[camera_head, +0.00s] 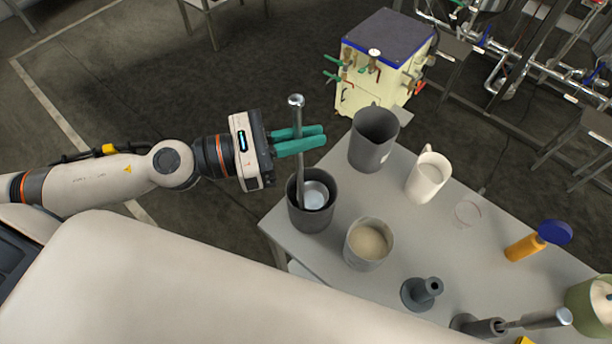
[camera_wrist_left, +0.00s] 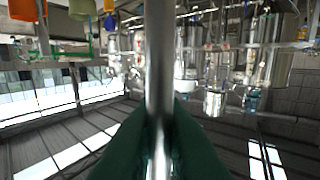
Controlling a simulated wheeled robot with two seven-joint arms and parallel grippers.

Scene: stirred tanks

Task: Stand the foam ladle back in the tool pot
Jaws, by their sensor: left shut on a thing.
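The foam ladle (camera_head: 298,118) is a steel rod with a knob on top, standing nearly upright. Its lower end is inside the mouth of a dark grey pot (camera_head: 311,219), which looks like the tool pot. A pale round bowl shows inside the pot; whether it touches the bottom is hidden. My left gripper (camera_head: 312,140) has green fingers shut on the ladle's rod above the pot rim. In the left wrist view the rod (camera_wrist_left: 160,60) runs vertically between the green fingers. My right gripper is not in view.
The grey table holds a grey jug (camera_head: 373,140), a white mug (camera_head: 428,177), a beaker of beige contents (camera_head: 369,246), a grey flanged piece (camera_head: 421,293) and an orange-handled tool (camera_head: 525,247). A metal tool (camera_head: 535,320) lies at lower right. A cream cabinet (camera_head: 372,90) stands behind.

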